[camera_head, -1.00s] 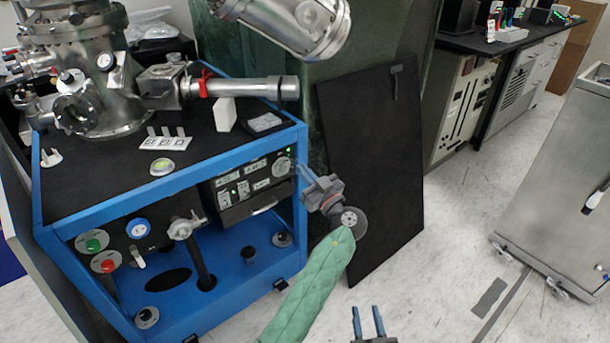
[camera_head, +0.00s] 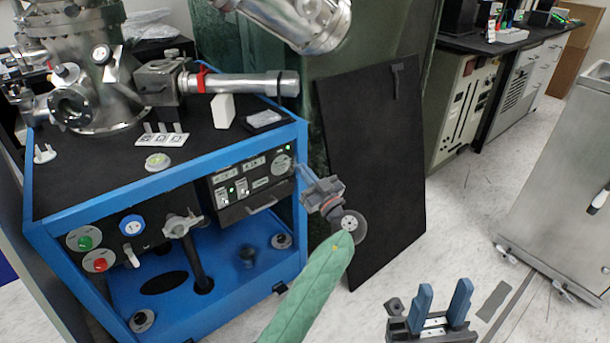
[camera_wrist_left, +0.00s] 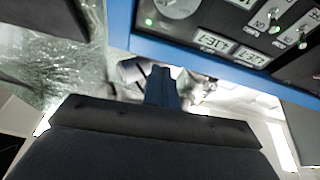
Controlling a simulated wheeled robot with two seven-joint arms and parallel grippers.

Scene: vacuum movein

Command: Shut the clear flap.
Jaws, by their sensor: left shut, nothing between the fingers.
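The instrument panel (camera_head: 247,177) is on the right front of the blue cart; it has switches, small displays and a round dial. A see-through flap (camera_head: 254,210) seems to jut out from the panel's lower edge, but its outline is hard to make out. My left gripper (camera_head: 301,173) is shut and empty, just right of the panel by the cart's corner. In the left wrist view its blue fingers (camera_wrist_left: 162,86) are together below the panel's edge, and I cannot identify the flap there. My right gripper (camera_head: 443,302) is open and empty at the lower right, far from the panel.
The blue cart (camera_head: 120,204) carries steel vacuum parts (camera_head: 100,90) on top. A black board (camera_head: 375,160) leans behind my left gripper. A grey cabinet (camera_head: 560,180) on casters stands at right. The floor between board and cabinet is mostly clear.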

